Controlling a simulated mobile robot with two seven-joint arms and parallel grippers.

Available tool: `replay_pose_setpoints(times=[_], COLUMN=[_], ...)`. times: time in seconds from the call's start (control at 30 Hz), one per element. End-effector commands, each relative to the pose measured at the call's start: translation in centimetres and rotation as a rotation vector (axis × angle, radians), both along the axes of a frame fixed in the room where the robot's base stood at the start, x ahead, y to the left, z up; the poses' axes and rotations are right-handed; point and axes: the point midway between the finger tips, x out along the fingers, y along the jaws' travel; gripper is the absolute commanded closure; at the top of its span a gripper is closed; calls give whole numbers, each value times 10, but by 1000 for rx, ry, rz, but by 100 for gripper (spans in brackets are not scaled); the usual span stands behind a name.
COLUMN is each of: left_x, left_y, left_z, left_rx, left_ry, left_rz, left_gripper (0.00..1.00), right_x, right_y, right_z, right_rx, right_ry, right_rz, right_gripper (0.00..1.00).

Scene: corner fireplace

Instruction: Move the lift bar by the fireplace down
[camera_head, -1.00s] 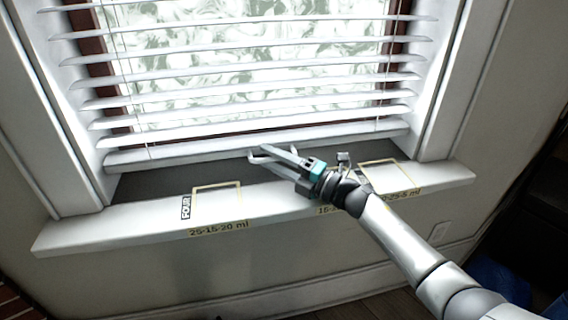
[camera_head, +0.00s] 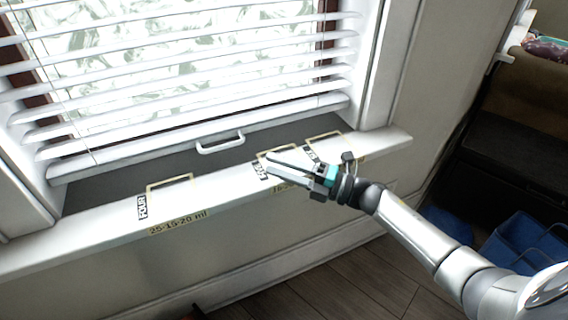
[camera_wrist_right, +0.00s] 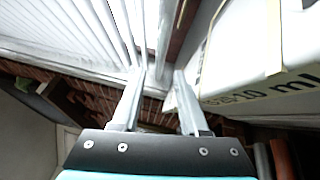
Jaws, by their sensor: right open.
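The lift bar (camera_head: 220,142) is a small white handle at the bottom rail (camera_head: 130,155) of the white window blind, in the head view. The rail hangs low, close above the dark inner part of the sill. My right gripper (camera_head: 268,164) is to the right of the lift bar and nearer me, over the sill, apart from the bar. Its fingers are open and empty; they also show open in the right wrist view (camera_wrist_right: 160,78). I cannot make out the lift bar in the right wrist view. My left gripper is not in view.
The white windowsill (camera_head: 110,235) carries yellow frame outlines and labels. The window casing (camera_head: 385,70) rises at its right end. A blue bin (camera_head: 525,245) and dark furniture (camera_head: 515,135) stand at the right. Wooden floor shows below. Bricks (camera_wrist_right: 60,75) show in the wrist view.

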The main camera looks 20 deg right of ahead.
Motion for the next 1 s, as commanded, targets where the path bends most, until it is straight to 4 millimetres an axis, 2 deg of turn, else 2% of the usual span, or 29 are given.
replay_pose_setpoints(times=[0.1,0.4,0.57,0.67,0.8,1.0], left_x=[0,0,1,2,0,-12], left_y=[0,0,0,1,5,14], left_z=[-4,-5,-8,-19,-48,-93], left_rx=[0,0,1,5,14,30], left_ry=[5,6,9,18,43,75], left_rz=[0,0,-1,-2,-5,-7], left_gripper=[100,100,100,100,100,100], right_x=[-6,-8,-7,-5,-1,1], right_y=[-6,-8,-7,-6,-7,-8], right_z=[-1,-2,4,18,47,76], right_rx=[-1,-1,24,94,283,592], right_ry=[1,-1,5,25,97,275], right_rz=[1,1,-10,-42,-121,-225], right_gripper=[56,56,73,84,100,100])
